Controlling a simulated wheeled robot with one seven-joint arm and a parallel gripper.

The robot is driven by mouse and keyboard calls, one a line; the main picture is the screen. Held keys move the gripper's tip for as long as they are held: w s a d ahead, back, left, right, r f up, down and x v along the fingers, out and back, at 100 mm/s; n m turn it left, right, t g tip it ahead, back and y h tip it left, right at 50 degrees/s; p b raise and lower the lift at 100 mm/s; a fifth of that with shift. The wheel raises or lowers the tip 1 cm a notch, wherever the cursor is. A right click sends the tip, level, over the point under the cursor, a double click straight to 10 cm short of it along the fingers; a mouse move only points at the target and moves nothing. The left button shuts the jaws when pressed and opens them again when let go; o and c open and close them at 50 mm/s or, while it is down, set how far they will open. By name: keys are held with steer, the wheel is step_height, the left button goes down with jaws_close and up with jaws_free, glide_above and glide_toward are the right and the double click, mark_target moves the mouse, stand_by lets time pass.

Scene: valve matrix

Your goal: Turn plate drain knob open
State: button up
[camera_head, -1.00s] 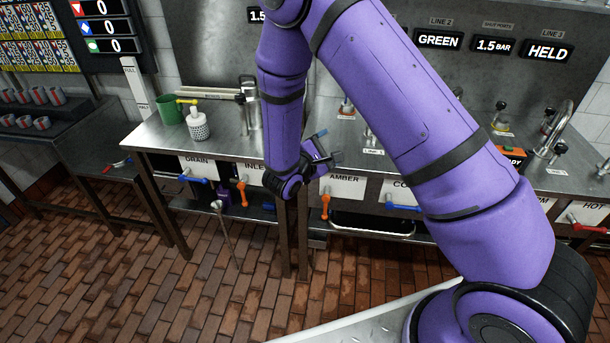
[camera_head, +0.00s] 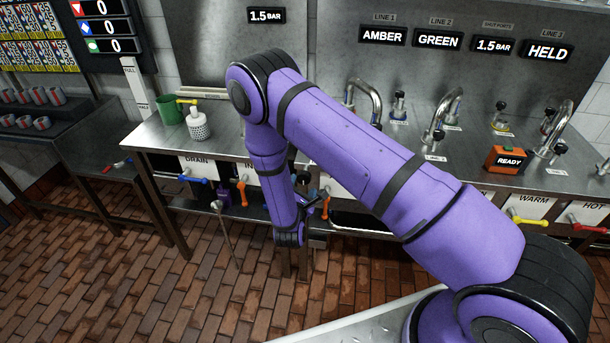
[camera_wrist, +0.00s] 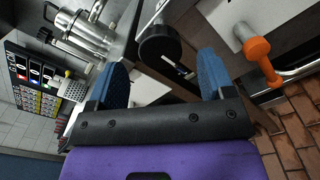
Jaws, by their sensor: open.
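My gripper (camera_wrist: 161,72) is open, with its two blue finger pads apart and nothing between them. A round black knob (camera_wrist: 160,43) shows just beyond the fingertips in the wrist view, roughly in line with the gap. I cannot tell whether it is the plate drain knob, and no turn position is readable. In the head view my gripper (camera_head: 316,206) hangs low in front of the counter front, partly hidden by my arm. A DRAIN label (camera_head: 197,161) with a blue lever (camera_head: 194,180) is further left on the counter front.
An orange lever (camera_wrist: 262,55) is to the right of the knob in the wrist view. Another orange lever (camera_head: 242,192) is on the counter front. The steel counter (camera_head: 160,135) carries a green cup (camera_head: 171,111) and a white perforated pot (camera_head: 198,125). Brick floor below is mostly clear.

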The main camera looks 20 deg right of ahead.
mark_target(304, 180)
steer(key=shift+x, duration=3.2)
steer(key=shift+s, duration=0.1)
steer(key=c, duration=0.9)
